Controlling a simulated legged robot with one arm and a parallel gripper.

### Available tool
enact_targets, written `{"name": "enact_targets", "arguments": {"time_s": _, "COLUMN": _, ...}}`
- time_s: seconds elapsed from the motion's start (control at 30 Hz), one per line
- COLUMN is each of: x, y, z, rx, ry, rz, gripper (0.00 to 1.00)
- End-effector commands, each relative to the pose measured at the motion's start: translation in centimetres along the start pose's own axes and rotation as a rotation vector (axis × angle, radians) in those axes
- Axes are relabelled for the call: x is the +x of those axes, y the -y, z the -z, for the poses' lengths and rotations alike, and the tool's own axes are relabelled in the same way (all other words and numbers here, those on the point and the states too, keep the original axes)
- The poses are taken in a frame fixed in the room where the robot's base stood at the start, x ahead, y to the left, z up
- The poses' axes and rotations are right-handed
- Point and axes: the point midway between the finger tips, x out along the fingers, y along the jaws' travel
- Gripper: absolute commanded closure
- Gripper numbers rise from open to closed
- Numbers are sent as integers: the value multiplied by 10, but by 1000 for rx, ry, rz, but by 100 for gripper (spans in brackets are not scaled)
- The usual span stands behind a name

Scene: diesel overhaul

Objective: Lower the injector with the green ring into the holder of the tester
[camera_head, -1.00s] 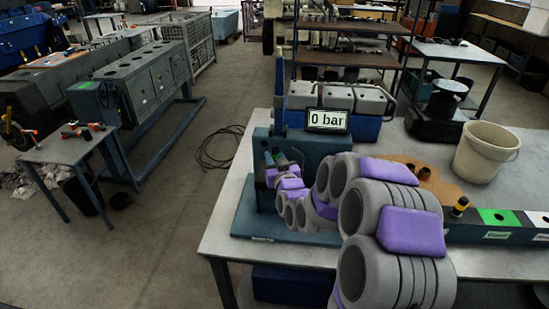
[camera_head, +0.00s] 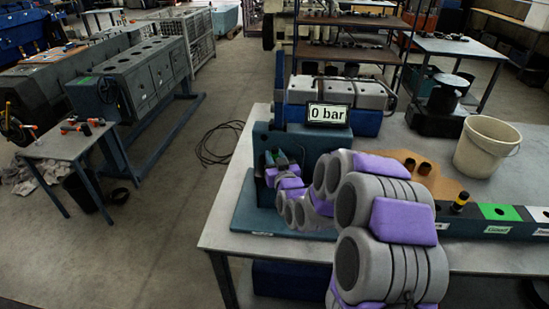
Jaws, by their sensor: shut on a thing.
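The tester (camera_head: 310,142) is a dark teal block on a flat base plate, with a "0 bar" display (camera_head: 327,113) on top. My gripper (camera_head: 280,163) is in front of the tester's face, at its left part. It is shut on the injector with the green ring (camera_head: 282,157), of which only a small dark and green piece shows between the fingers. My purple and grey arm and the gripper hide most of the injector. The holder of the tester cannot be made out, so I cannot tell whether the injector's tip is in it.
A dark rack (camera_head: 477,226) with a yellow-banded injector (camera_head: 461,201), a green "Goed" field and a white field runs along the right. Brown rings (camera_head: 424,168) lie on a tan mat (camera_head: 443,186). A white bucket (camera_head: 486,146) stands behind. A blue engine part (camera_head: 362,122) is behind the tester.

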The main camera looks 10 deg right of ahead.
Motion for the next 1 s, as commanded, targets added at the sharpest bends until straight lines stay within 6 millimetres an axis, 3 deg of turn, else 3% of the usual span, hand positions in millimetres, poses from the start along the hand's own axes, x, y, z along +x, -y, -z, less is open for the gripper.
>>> {"name": "enact_targets", "arguments": {"time_s": 0.13, "x": 0, "y": 0, "z": 1, "rx": 0, "ry": -2, "rz": 0, "gripper": 100}}
{"name": "enact_targets", "arguments": {"time_s": 0.17, "x": 0, "y": 0, "z": 1, "rx": 0, "ry": -2, "rz": 0, "gripper": 67}}
{"name": "enact_targets", "arguments": {"time_s": 0.43, "x": 0, "y": 0, "z": 0, "rx": 0, "ry": -1, "rz": 0, "gripper": 42}}
{"name": "enact_targets", "arguments": {"time_s": 0.6, "x": 0, "y": 0, "z": 0, "rx": 0, "ry": 0, "rz": 0, "gripper": 41}}
{"name": "enact_targets", "arguments": {"time_s": 0.83, "x": 0, "y": 0, "z": 0, "rx": 0, "ry": 0, "rz": 0, "gripper": 19}}
{"name": "enact_targets", "arguments": {"time_s": 1.0, "x": 0, "y": 0, "z": 0, "rx": 0, "ry": 0, "rz": 0, "gripper": 19}}
